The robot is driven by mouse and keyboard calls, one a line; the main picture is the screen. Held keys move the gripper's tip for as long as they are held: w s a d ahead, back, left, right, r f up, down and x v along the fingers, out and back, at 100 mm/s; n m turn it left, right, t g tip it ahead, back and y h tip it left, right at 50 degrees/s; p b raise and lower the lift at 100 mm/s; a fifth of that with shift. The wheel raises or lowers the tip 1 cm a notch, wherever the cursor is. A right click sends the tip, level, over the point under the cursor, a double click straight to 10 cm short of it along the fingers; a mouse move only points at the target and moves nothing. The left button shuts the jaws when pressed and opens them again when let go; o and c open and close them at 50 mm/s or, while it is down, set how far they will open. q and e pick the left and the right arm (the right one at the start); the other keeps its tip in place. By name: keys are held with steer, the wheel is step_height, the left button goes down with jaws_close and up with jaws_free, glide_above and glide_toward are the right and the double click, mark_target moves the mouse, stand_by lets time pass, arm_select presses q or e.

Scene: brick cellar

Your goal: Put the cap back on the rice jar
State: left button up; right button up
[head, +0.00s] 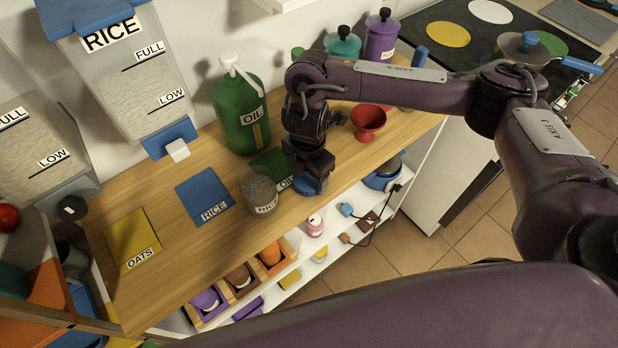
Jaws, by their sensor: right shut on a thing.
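The rice jar (261,198) is a small clear jar of grainy rice with a "RICE" label. It stands uncapped on the wooden counter, between the blue RICE mat (205,197) and the green OIL mat (268,163). My right gripper (307,176) points down just right of the jar, shut on a round blue cap (309,186). Its fingers are mostly hidden by the wrist. The cap is apart from the jar; whether it touches the counter I cannot tell. My left gripper is not in view.
The wooden counter (165,225) carries a green oil bottle (240,110), a red funnel (368,121) and a yellow OATS mat (132,240). A rice dispenser (125,75) hangs above. A shelf below the front edge holds small jars. The counter's left part is fairly clear.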

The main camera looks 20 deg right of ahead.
mark_target(308, 178)
steer(key=shift+c, duration=0.7)
steer(key=shift+r, duration=0.1)
steer(key=shift+r, duration=0.2)
step_height(308, 178, up, 20)
steer(key=p, duration=0.1)
steer(key=shift+f, duration=0.25)
